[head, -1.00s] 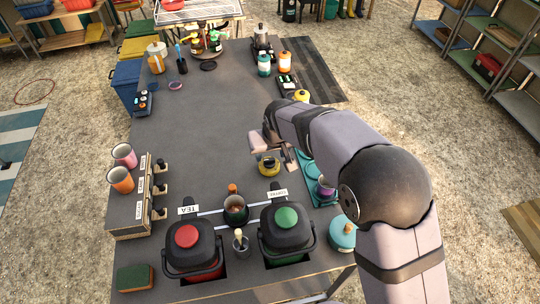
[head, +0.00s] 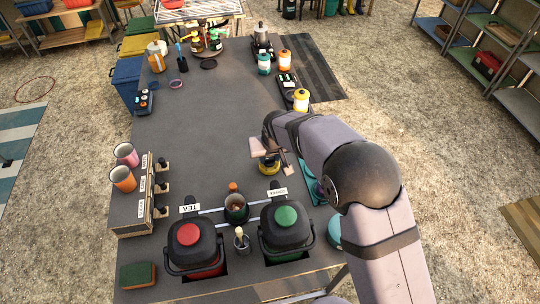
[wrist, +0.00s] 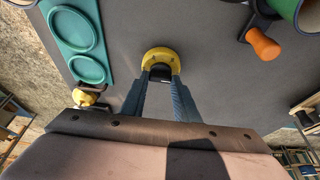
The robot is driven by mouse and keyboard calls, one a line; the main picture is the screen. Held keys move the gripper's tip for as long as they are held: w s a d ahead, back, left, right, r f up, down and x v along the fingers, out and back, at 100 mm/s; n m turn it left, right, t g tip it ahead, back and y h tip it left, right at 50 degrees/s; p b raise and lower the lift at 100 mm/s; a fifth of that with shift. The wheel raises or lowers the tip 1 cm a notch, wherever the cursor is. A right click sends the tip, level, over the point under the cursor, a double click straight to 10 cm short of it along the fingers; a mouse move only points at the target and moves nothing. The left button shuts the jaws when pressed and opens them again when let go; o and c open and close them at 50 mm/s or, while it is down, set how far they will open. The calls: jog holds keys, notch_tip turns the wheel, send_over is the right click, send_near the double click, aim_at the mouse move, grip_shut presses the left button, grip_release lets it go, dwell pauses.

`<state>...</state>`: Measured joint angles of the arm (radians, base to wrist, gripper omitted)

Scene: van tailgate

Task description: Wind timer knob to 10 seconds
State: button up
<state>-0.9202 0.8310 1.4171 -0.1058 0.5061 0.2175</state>
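The timer, a round yellow piece with a dark centre, stands on the grey counter. In the head view it (head: 268,168) is partly covered by my gripper (head: 272,158). In the wrist view the timer (wrist: 158,54) shows as a yellow ring near the top centre. My gripper's two blue-grey fingers (wrist: 161,78) reach to its near side, one on each side of a dark part that looks like the knob. The fingers stand apart, but whether they press on the knob cannot be made out. The dial marks cannot be read.
A teal tray (wrist: 72,18) with round recesses lies beside the timer. The counter's middle is clear.

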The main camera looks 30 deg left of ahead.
jog(key=shift+f+m+b, duration=0.1)
jog(key=shift+m+b, duration=0.2)
jog(key=shift+b, duration=0.15)
jog(key=shift+a+f+m+t+h+b, duration=0.1)
jog(key=shift+m+t+h+b, duration=0.2)
jog(key=shift+m+b, duration=0.65)
jog(key=m+b, duration=0.1)
jog(key=m+h+b, duration=0.1)
jog(key=m+b, duration=0.1)
jog(key=shift+s+a+m+t, duration=0.15)
jog(key=shift+a+m+t, duration=0.05)
jog(key=shift+m+t, duration=0.1)
jog(key=shift+a+r+m+h, duration=0.1)
jog(key=shift+r+m+h, duration=0.1)
jog(key=shift+m+h, duration=0.8)
jog(key=shift+m+h+p, duration=0.4)
jog(key=shift+m+p, duration=0.1)
jog(key=shift+m, duration=1.35)
jog(key=shift+a, duration=0.1)
jog(key=o, duration=1.1)
jog(key=shift+r, duration=0.1)
